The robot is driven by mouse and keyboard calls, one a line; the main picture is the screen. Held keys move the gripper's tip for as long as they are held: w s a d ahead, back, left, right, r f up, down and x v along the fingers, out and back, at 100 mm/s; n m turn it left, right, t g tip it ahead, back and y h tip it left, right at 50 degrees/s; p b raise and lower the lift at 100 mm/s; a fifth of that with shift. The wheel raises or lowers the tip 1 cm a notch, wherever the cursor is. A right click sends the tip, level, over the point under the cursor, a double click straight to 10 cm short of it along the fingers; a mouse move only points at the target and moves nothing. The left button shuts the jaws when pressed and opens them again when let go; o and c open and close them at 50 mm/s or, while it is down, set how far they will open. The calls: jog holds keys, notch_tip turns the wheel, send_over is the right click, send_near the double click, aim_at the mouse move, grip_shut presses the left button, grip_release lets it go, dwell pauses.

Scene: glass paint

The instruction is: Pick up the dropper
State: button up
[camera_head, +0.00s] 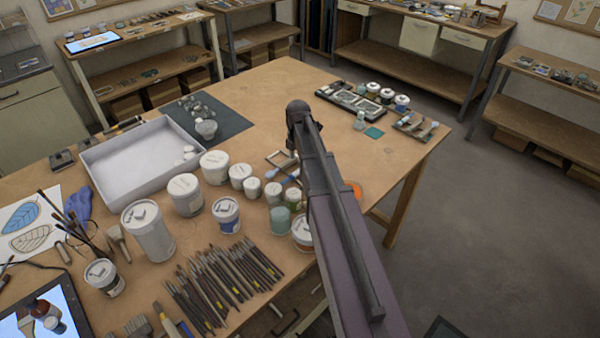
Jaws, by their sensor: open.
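My arm reaches in from the bottom right over the wooden table, and its dark end with my gripper (292,143) is above the middle of the table. The fingers are small and partly hidden by the arm; nothing shows held in them. I cannot identify the dropper for certain. A small blue-ended item (270,173) lies just left of the arm, near the white jars, and may be it. Small slim items also lie on a tray (408,127) at the right end of the table.
White jars (187,195) stand left of my arm, with many brushes (220,285) in front of them. A large white tray (105,160) and a dark mat (232,122) lie farther back. Bare table (270,85) shows at the back.

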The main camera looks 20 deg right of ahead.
aim_at(299, 169)
jog(key=shift+f+b, duration=2.3)
jog(key=shift+f, duration=0.15)
grip_shut()
